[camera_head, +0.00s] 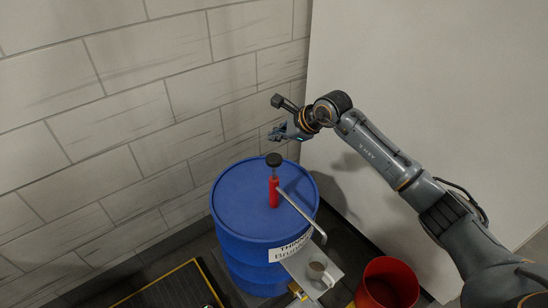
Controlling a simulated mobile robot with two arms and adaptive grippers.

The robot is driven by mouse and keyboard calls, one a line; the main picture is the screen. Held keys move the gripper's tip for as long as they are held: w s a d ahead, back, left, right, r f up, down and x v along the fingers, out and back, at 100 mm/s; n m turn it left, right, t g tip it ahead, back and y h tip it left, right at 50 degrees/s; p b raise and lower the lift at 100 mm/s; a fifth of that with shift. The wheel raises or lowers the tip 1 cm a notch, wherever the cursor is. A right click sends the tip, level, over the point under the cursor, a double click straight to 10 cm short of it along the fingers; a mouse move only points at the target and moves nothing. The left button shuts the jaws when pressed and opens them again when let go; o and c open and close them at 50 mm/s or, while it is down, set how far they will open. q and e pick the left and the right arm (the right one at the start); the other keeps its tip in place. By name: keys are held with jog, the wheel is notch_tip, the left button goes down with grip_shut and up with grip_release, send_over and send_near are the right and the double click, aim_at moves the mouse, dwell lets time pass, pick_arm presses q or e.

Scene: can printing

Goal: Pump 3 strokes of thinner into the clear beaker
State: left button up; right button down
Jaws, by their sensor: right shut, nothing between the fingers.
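A blue drum (240,205) with a white label reading "THINNER" stands against the tiled wall. A red hand pump (274,192) with a black knob (273,160) rises from its lid. The pump's thin grey spout (303,216) slopes down to the right, over the drum's front edge. A small beaker (317,270) with a handle stands on a grey shelf (296,264) at the drum's front, below the spout's end. Its contents cannot be made out. My right gripper (275,134) is shut and empty, above and behind the pump knob, apart from it. My left gripper is not in view.
A red bucket (387,284) stands on the floor right of the shelf. A dark floor grate (170,288) with a yellow edge lies at front left. The tiled wall (130,110) is close behind the drum, and a plain pale wall (440,90) is at right.

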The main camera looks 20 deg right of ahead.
aim_at(276, 159)
notch_tip(276, 159, up, 4)
jog(key=p, duration=0.3)
jog(key=shift+p, duration=0.3)
jog(key=shift+f, duration=0.2)
notch_tip(276, 159, down, 8)
jog(key=b, duration=0.4)
jog(key=shift+f+b, duration=0.35)
jog(key=shift+b, duration=0.1)
dwell(1.2)
